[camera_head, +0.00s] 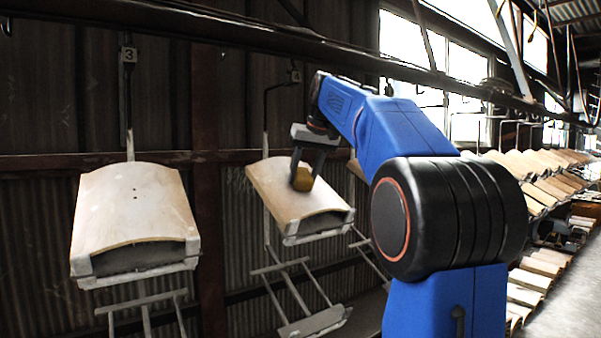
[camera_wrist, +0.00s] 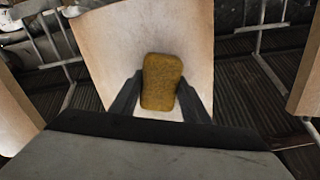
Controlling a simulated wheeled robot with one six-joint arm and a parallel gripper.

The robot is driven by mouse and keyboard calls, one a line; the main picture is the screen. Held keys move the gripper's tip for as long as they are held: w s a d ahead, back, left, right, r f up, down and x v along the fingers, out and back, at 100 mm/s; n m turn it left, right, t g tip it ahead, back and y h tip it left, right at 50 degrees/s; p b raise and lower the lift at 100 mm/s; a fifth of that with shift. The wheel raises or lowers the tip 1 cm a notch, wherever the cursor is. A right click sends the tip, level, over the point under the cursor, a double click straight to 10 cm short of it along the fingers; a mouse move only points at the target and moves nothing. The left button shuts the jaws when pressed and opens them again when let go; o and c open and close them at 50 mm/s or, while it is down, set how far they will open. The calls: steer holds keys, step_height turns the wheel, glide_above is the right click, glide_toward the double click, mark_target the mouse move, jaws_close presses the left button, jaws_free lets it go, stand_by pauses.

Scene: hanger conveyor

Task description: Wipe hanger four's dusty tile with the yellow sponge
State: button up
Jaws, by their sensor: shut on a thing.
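Hanger four, with its tag (camera_head: 295,75) partly behind my arm, carries a pale curved tile (camera_head: 290,211) that sits tilted in its frame. The yellow sponge (camera_head: 302,180) is at the upper part of that tile. My gripper (camera_head: 303,172) is shut on the sponge from above. In the wrist view the sponge (camera_wrist: 162,82) lies between the two dark fingers (camera_wrist: 161,98), with the tile (camera_wrist: 115,45) behind it. The sponge seems to be at the tile's face, but I cannot tell whether it touches. Dust on the tile is hard to make out.
Hanger three (camera_head: 128,56) carries another tile (camera_head: 135,215) to the left, apart from hanger four. The overhead rail (camera_head: 200,22) runs above. Metal hanger frames (camera_head: 305,320) hang below. More rows of tiles (camera_head: 540,180) stand at the right.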

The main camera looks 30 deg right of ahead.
mark_target(304, 168)
steer(key=shift+s+f, duration=0.4)
steer(key=shift+s, duration=0.2)
steer(key=shift+d, duration=0.2)
steer(key=shift+w+d+r, duration=0.1)
steer(key=shift+d, duration=0.6)
steer(key=shift+w+r, duration=0.25)
steer(key=shift+w, duration=0.35)
steer(key=shift+w+r, duration=0.3)
steer(key=shift+w, duration=0.3)
steer(key=shift+w+r, duration=0.25)
steer(key=shift+w, duration=0.35)
steer(key=shift+w+a+r, duration=0.1)
steer(key=shift+w+r, duration=0.35)
steer(key=shift+w, duration=0.35)
steer(key=shift+w+r, duration=0.45)
steer(key=shift+w, duration=0.3)
